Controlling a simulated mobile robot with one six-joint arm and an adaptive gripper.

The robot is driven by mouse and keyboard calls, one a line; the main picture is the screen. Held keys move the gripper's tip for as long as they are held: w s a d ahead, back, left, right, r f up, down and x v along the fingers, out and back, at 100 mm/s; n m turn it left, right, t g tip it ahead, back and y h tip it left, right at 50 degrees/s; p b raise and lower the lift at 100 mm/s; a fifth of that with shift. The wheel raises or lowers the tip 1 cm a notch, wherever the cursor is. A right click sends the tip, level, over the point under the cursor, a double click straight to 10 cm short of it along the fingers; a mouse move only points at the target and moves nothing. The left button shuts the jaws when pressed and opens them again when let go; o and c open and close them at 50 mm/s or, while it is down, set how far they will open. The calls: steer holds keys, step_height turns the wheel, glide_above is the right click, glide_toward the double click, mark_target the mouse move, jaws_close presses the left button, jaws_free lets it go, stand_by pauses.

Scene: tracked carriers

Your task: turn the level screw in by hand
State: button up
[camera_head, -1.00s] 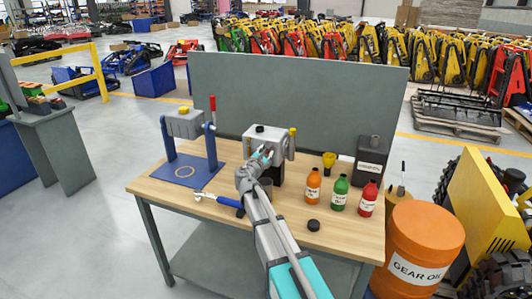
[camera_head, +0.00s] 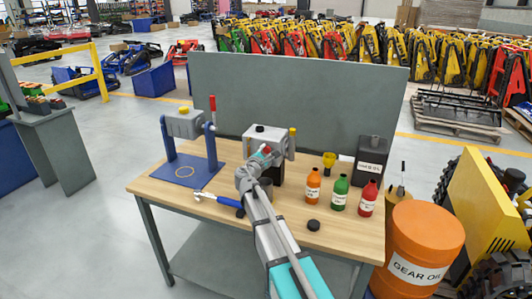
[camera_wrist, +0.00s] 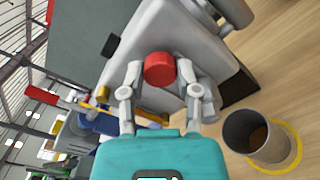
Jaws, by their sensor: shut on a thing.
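The level screw has a round red head, seen in the wrist view (camera_wrist: 159,68) at the face of a grey housing (camera_wrist: 178,30). My gripper (camera_wrist: 160,80) has a finger on each side of the red head and is shut on it. How deep the screw sits in the housing is hidden. In the head view the grey housing (camera_head: 262,133) stands on a dark base at the middle of the workbench. My gripper (camera_head: 266,152) is at its front face, with a bit of red showing between the fingers.
A dark cup (camera_wrist: 258,136) stands on a yellow ring right of my gripper in the wrist view.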

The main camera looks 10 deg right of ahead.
steer(key=m, duration=0.4)
steer(key=shift+m, duration=0.4)
steer(key=m, duration=0.4)
steer(key=shift+m, duration=0.4)
steer(key=m, duration=0.5)
steer(key=shift+m, duration=2.4)
